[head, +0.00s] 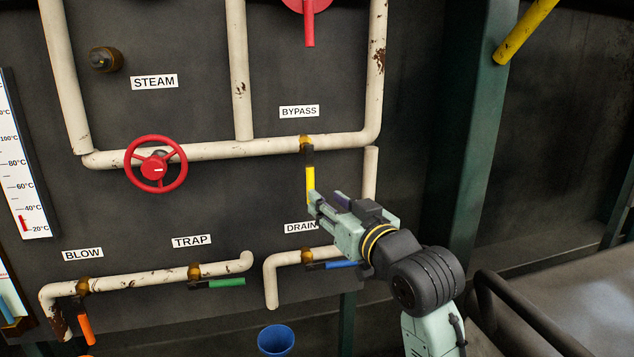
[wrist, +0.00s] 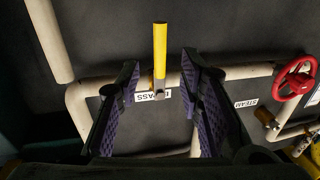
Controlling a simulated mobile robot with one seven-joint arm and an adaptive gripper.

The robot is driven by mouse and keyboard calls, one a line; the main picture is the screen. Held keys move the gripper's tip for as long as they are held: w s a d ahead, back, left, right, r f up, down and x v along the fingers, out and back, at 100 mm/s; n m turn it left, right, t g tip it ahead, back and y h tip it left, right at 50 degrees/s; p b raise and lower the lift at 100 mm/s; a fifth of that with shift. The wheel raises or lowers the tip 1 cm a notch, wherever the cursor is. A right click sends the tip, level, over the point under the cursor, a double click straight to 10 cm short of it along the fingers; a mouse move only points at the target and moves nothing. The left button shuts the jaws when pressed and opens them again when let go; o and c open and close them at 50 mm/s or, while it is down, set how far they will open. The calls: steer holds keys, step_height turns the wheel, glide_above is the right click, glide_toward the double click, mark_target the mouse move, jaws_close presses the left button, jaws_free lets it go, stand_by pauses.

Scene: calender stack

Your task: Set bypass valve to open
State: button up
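The bypass valve's yellow lever (head: 310,182) hangs straight down from its brass body (head: 306,143) on the white pipe, below the BYPASS label (head: 299,112). In the wrist view the lever (wrist: 160,50) appears between the two finger pads, with visible gaps on both sides. My gripper (head: 315,204) is at the lever's lower end in the head view, its fingers hiding the tip. In the wrist view my gripper (wrist: 160,66) is open and holds nothing. I cannot tell how far the fingertips are from the lever in depth.
A red handwheel (head: 156,164) is on the pipe at left. The drain valve's blue lever (head: 341,265) lies just below my gripper. The trap's green lever (head: 227,283) and the blow valve's orange lever (head: 86,329) are lower left. A green post (head: 478,130) stands at right.

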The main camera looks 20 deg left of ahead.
mark_target(310, 187)
steer(key=p+x, duration=0.2)
steer(key=x, duration=0.6)
steer(key=shift+w+a, duration=0.15)
steer(key=shift+a, duration=0.05)
steer(key=shift+c, duration=0.5)
jaws_close()
